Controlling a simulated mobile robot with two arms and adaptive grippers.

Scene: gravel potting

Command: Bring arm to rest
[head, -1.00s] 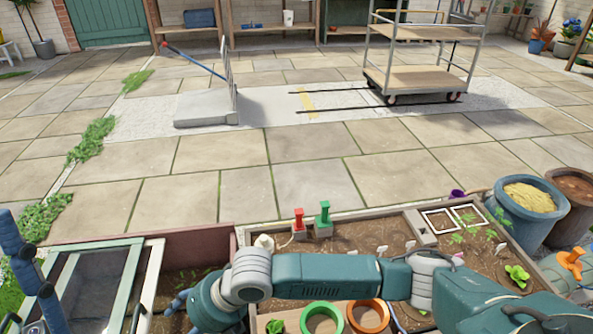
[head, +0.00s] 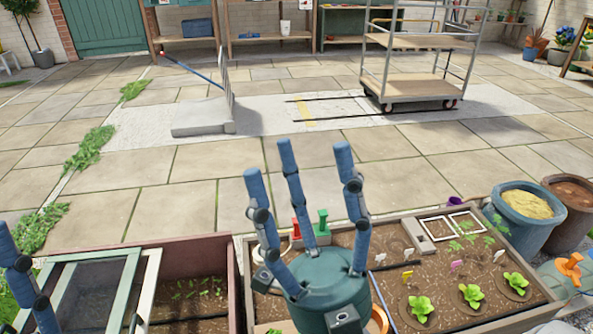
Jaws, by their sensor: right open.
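My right gripper (head: 306,185) stands upright at the bottom middle of the head view. Its blue fingers point up and are spread apart, with nothing between them. It is in front of the planting bed (head: 465,312) and hides part of it. My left gripper (head: 22,275) shows only in part at the left edge, as blue finger segments beside the cold frame; its opening cannot be seen.
Lettuce plants (head: 471,294) and small tags stand in the bed. Red and green handled tools (head: 322,218) are at its back edge. A glazed cold frame (head: 128,290) is at left, tubs (head: 527,215) at right.

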